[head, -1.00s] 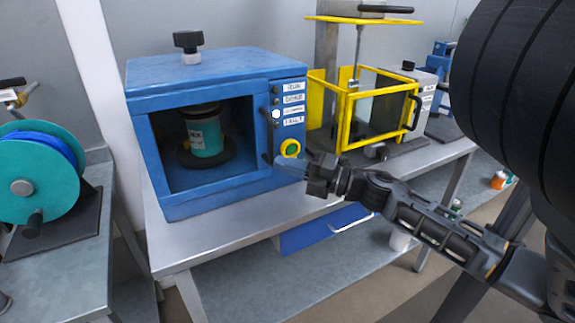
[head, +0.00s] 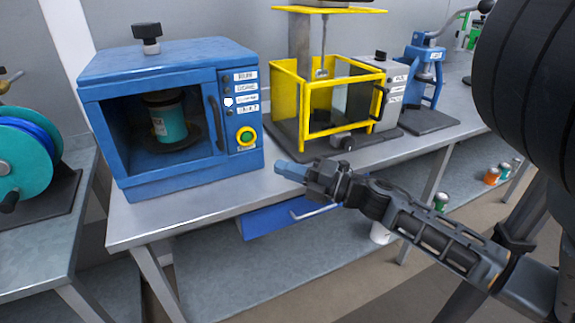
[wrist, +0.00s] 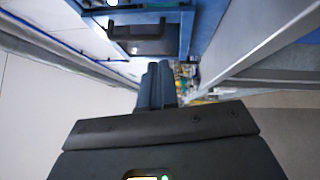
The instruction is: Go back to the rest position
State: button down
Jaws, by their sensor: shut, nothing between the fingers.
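My gripper (head: 279,168) is shut and empty in the head view, pointing left in front of the bench. Its closed blue-grey fingers show in the wrist view (wrist: 157,85). The blue agitator (head: 170,62) stands on the bench just left of the fingertips, which appear apart from it. A teal can (head: 170,124) sits inside on a dark round plate. The machine's front has a dark handle (head: 215,122), white labels and a yellow-ringed green knob (head: 246,136).
A yellow-framed machine (head: 304,108) and a blue press (head: 424,80) stand farther right on the bench (head: 160,219). A teal reel (head: 18,165) is at the left. A blue drawer (head: 285,220) with a pale handle hangs under the bench.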

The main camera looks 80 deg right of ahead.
jog(key=shift+s, duration=0.2)
jog(key=s+a+m+g+y, duration=0.1)
jog(key=s+a+m, duration=0.3)
jog(key=a, duration=0.7)
jog(key=s+a+f+m+g+y, duration=0.1)
jog(key=s+a+m+g, duration=0.1)
jog(key=s+a+m, duration=0.2)
jog(key=s+a+f+m+g+y, duration=0.1)
jog(key=s+a+m, duration=0.2)
jog(key=a+m, duration=0.6)
jog(key=a, duration=0.9)
jog(key=shift+s+a+m, duration=0.3)
jog(key=shift+s, duration=0.1)
